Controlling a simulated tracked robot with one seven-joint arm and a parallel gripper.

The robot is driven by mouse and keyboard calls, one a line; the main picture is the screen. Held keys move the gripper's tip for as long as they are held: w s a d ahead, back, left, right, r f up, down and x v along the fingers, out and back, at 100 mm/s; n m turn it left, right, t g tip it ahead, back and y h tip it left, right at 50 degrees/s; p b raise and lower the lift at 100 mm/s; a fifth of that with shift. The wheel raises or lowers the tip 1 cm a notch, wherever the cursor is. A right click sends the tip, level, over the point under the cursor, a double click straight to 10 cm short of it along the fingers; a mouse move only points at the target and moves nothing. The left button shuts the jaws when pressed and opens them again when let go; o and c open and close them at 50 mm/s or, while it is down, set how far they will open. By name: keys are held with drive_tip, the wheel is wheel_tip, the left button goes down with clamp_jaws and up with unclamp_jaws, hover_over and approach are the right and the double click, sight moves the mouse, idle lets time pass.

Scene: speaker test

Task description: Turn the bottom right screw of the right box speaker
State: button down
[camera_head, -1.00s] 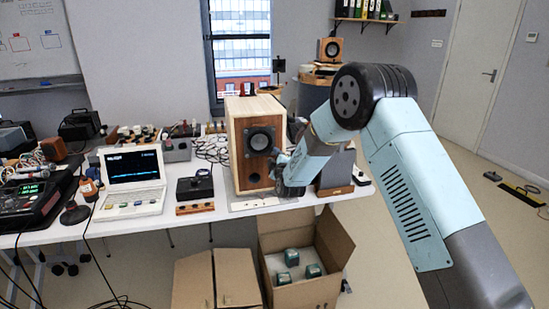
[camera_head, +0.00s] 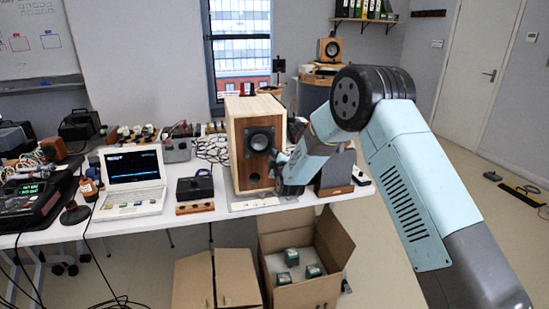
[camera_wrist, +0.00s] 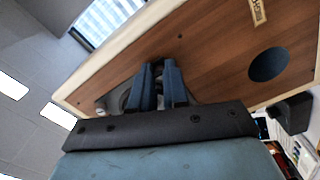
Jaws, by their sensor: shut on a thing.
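The box speaker (camera_head: 254,180) has a light wood cabinet, a brown front, a black round driver and a dark port hole below it. It stands upright on the table. My gripper (camera_head: 276,160) is at its front, by the lower right of the driver. In the wrist view the front panel (camera_wrist: 225,72) fills the upper part, turned on its side, with the port at the right. The two blue fingers of my gripper (camera_wrist: 160,64) are close together at the driver's rim, shut on the bottom right screw. The screw itself is hidden between the fingertips.
A grey box (camera_head: 336,172) stands right of the speaker, partly behind my arm. A white laptop (camera_head: 133,180) and a small black box (camera_head: 195,187) stand to the left on the white table. An open carton (camera_head: 335,235) with several teal boxes is below the table edge.

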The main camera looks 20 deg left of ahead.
idle(0.3)
drive_tip(key=m, duration=1.7)
drive_tip(key=shift+f, duration=0.2)
drive_tip(key=shift+m, duration=0.3)
drive_tip(key=c, duration=1.1)
unclamp_jaws()
drive_tip(key=shift+r, duration=0.1)
drive_tip(key=v, duration=1.3)
drive_tip(key=shift+s+d, duration=0.25)
drive_tip(key=shift+s, duration=0.05)
